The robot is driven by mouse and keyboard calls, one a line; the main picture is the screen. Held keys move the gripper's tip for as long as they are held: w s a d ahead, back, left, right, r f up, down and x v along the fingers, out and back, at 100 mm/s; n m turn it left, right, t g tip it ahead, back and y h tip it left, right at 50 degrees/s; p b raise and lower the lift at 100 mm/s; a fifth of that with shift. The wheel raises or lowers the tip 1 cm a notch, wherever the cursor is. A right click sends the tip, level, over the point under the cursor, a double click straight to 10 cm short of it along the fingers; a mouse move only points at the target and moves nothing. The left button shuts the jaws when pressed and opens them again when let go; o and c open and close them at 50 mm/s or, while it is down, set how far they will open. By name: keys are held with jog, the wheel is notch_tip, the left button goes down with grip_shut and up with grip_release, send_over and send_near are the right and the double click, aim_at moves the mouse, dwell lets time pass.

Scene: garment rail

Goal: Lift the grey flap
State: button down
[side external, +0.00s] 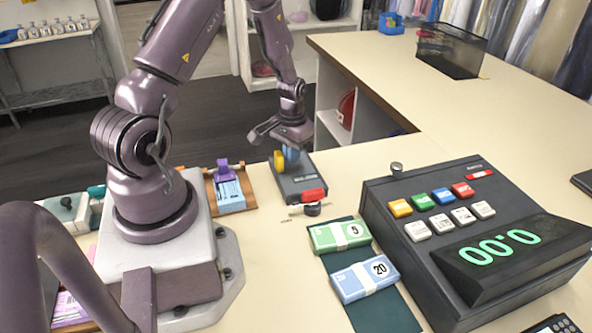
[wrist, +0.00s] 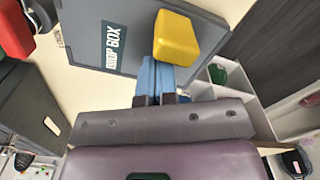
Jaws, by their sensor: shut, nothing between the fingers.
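The grey flap appears to be the flat grey top of a box (side external: 300,182), seen lying level in the side view. In the wrist view this grey panel (wrist: 92,22) carries a "DROP BOX" label. A yellow block (side external: 279,160) sits at its far end, also in the wrist view (wrist: 176,38). My gripper (side external: 291,153) points down at the far end, beside the yellow block. Its blue fingers (wrist: 165,72) are shut and empty. Whether they touch the panel, I cannot tell.
A wooden tray (side external: 248,186) with a purple clip stands left of the box. Banknote bundles (side external: 340,235) lie on a dark green mat in front. A cash register (side external: 470,215) stands to the right. The counter behind the register is mostly clear.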

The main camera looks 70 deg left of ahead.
jog(key=shift+s+f, duration=0.1)
jog(key=shift+s, duration=3.6)
notch_tip(320, 180, up, 9)
jog(key=shift+s, duration=0.3)
